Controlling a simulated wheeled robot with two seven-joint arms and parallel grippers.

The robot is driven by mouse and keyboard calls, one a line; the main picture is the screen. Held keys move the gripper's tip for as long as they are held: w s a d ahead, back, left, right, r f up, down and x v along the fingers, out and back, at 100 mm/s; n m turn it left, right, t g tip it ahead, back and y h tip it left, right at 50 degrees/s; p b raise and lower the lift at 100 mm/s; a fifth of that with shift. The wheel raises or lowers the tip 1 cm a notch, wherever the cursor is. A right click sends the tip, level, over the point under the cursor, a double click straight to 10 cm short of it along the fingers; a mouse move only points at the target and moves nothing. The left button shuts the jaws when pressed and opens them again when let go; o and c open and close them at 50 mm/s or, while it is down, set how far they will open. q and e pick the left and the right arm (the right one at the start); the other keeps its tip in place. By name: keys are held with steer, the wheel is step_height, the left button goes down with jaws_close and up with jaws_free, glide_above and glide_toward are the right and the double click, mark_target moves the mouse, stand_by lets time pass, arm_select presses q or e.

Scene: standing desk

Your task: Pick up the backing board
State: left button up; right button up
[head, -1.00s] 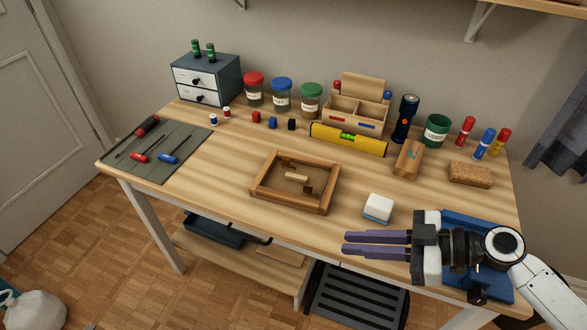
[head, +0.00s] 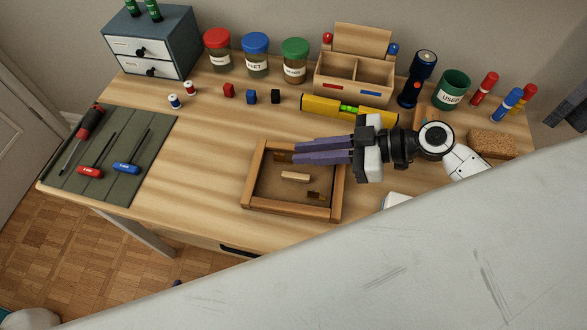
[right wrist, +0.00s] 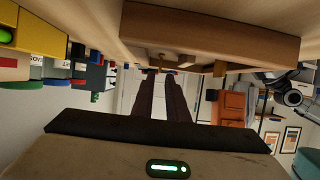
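A wooden frame (head: 340,193) lies flat on the desk in the head view. Inside it is a flat brown surface (head: 270,190) with a small pale wood block (head: 295,177) and small brown pieces on it. I cannot tell whether that surface is the backing board. My right gripper (head: 297,152) reaches in from the right, its purple fingers over the frame's far side. They are parallel with a gap and nothing between them. The right wrist view shows the same fingers (right wrist: 165,78) and the frame's edge (right wrist: 210,35) close by. My left gripper is not in view.
A yellow level (head: 345,108), jars, a wooden organizer (head: 355,82) and a flashlight (head: 417,80) stand behind the frame. A green tool mat (head: 110,185) lies at left. A large pale surface close to the camera hides the lower right.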

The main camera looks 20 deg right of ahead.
mark_target(283, 155)
steer(key=shift+w+a+f, duration=0.1)
steer(key=shift+w+a, duration=0.1)
steer(key=shift+a, duration=0.1)
steer(key=shift+w+a+f, duration=0.1)
steer(key=shift+a, duration=0.15)
steer(key=p+x, duration=0.1)
steer(key=x, duration=0.3)
steer(key=shift+w+a+f+p, duration=0.1)
steer(key=shift+a+f+p, duration=0.1)
steer(key=shift+p, duration=0.15)
steer(key=shift+f, duration=0.15)
jaws_close()
steer(key=shift+w, duration=0.1)
